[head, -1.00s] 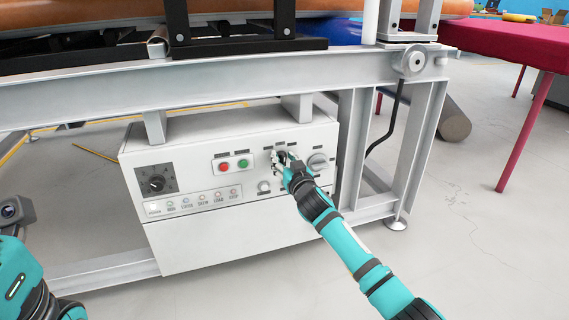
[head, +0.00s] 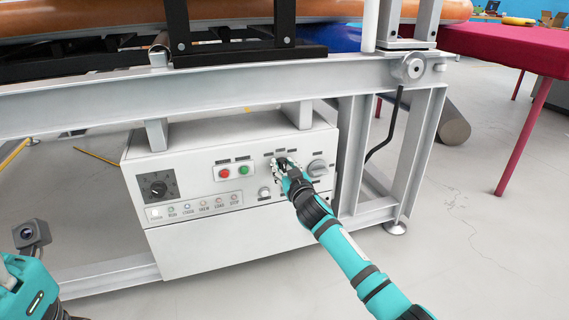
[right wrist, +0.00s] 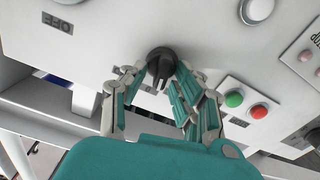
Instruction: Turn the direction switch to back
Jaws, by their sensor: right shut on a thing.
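The white control box (head: 225,245) hangs under the machine frame. My right gripper (head: 283,165) is at the upper right part of its panel and hides most of the direction switch there. In the right wrist view, the switch is a dark knob (right wrist: 161,64) between the fingertips of my right gripper (right wrist: 160,80), which is shut on it. The panel is upside down in that view, and the switch's position labels are too small or hidden to read. My left arm shows at the lower left of the head view, but its fingers are out of frame.
Left of the switch are a red button (head: 224,173) and a green button (head: 243,170). A grey rotary knob (head: 318,168) is close on the right, and a black dial (head: 158,187) is at the far left. A steel frame leg (head: 417,165) stands to the right.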

